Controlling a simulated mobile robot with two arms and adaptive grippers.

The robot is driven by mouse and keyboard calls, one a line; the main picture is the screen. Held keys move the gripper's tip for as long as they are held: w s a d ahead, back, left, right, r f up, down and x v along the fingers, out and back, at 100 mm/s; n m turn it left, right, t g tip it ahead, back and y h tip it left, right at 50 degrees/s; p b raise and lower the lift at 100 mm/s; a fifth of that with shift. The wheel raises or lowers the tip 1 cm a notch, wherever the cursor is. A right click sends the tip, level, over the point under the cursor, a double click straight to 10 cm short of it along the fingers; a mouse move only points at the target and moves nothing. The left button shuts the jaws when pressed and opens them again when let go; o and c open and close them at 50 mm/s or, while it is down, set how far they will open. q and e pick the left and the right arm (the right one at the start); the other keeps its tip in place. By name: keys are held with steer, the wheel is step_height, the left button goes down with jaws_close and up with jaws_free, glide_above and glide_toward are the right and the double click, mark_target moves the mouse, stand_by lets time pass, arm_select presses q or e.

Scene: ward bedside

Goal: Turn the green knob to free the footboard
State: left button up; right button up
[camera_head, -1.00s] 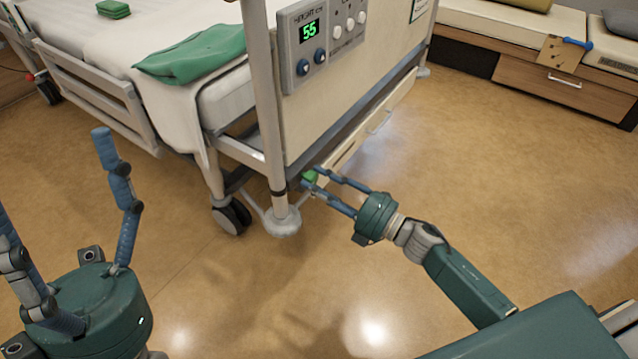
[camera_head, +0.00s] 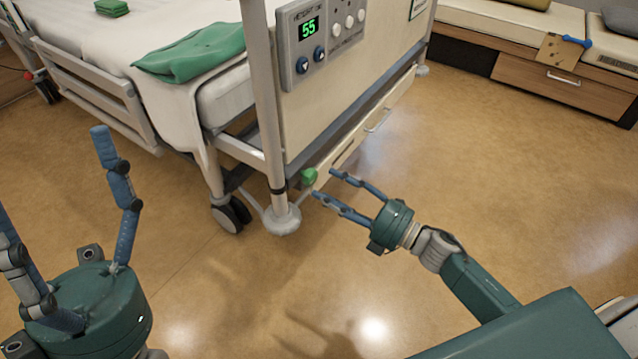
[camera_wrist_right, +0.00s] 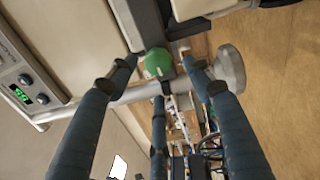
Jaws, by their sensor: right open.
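The green knob (camera_head: 309,177) sits low on the bed's footboard (camera_head: 345,100), near the foot of the corner post. My right gripper (camera_head: 323,184) is open and empty, its fingertips a short way to the right of the knob and apart from it. In the right wrist view the knob (camera_wrist_right: 158,63) shows ahead, beyond and between the spread blue fingers (camera_wrist_right: 165,85). My left gripper (camera_head: 65,215) stands at the lower left with its fingers spread upward, open and empty, far from the knob.
A control panel (camera_head: 308,48) reading 55 is on the footboard. The corner post (camera_head: 265,110) ends in a round foot (camera_head: 283,220), with a caster (camera_head: 232,214) beside it. A green cloth (camera_head: 192,55) lies on the bed. The floor at right is clear.

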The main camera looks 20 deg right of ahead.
steer(key=v, duration=0.7)
steer(key=shift+s+d, duration=0.2)
steer(key=shift+s, duration=0.15)
